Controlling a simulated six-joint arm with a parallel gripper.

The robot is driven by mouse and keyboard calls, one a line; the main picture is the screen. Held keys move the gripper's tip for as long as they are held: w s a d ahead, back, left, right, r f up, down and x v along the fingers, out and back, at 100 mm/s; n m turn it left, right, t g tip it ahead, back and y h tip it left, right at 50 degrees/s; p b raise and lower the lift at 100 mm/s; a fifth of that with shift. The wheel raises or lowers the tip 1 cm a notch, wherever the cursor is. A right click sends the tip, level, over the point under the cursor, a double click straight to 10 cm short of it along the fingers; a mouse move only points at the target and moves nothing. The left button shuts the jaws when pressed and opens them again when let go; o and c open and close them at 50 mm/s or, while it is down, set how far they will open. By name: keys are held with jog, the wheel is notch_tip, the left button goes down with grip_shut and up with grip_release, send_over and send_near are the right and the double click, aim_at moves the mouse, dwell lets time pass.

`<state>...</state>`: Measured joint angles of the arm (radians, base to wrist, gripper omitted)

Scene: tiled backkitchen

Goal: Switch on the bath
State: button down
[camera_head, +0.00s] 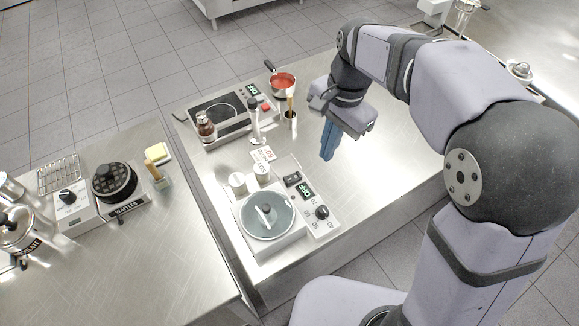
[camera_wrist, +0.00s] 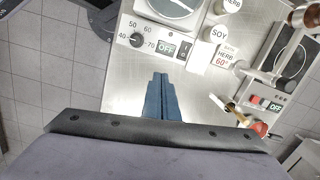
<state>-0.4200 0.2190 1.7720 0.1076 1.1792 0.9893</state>
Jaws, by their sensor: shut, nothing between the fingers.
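The bath (camera_head: 265,238) is a steel unit with a round lidded bowl on the front part of the middle counter. Its panel has a black knob (camera_head: 322,212), a display reading OFF (camera_head: 306,191) and a black rocker switch (camera_head: 293,178). In the wrist view the knob (camera_wrist: 137,40) sits among temperature marks, beside the OFF display (camera_wrist: 166,48) and the rocker switch (camera_wrist: 184,50). My gripper (camera_head: 327,158) is shut and empty, with blue fingers pointing down. It is above the counter, behind and right of the panel. The wrist view shows the fingertips (camera_wrist: 160,76) apart from the panel.
A card (camera_wrist: 222,57) reads BATH, HERB 60°. Jars labelled SOY (camera_wrist: 215,35) and HERB stand by the bath. A hob (camera_head: 222,117) with its own OFF display, a bottle (camera_head: 206,127) and a red-filled pan (camera_head: 283,84) are behind. A waffle maker (camera_head: 114,182) is left. Counter beneath my gripper is clear.

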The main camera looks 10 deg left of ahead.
notch_tip(320, 180, up, 4)
jog(key=f+m, duration=0.1)
jog(key=m, duration=0.1)
send_over(288, 180)
jog(key=w+d, duration=0.2)
jog(key=shift+a+r, duration=0.2)
jog(key=shift+r, duration=0.05)
jog(key=shift+f+p, duration=0.1)
jog(key=shift+p, duration=0.2)
jog(key=f+p, duration=0.1)
jog(key=f, duration=0.3)
jog(key=s+a+f+p, duration=0.1)
jog(key=f, duration=0.4)
jog(key=f+p, duration=0.1)
jog(key=f, duration=0.3)
jog(key=shift+s+a+f, duration=0.15)
jog(key=shift+s+f, duration=0.05)
jog(key=shift+f, duration=0.15)
jog(key=shift+s+a+f, duration=0.15)
jog(key=shift+s+f, duration=0.05)
jog(key=shift+f, duration=0.15)
jog(key=shift+w+p, duration=0.1)
jog(key=shift+p, duration=0.25)
jog(key=shift+w+d+r, duration=0.2)
jog(key=shift+w+d, duration=0.3)
jog(key=shift+d, duration=0.1)
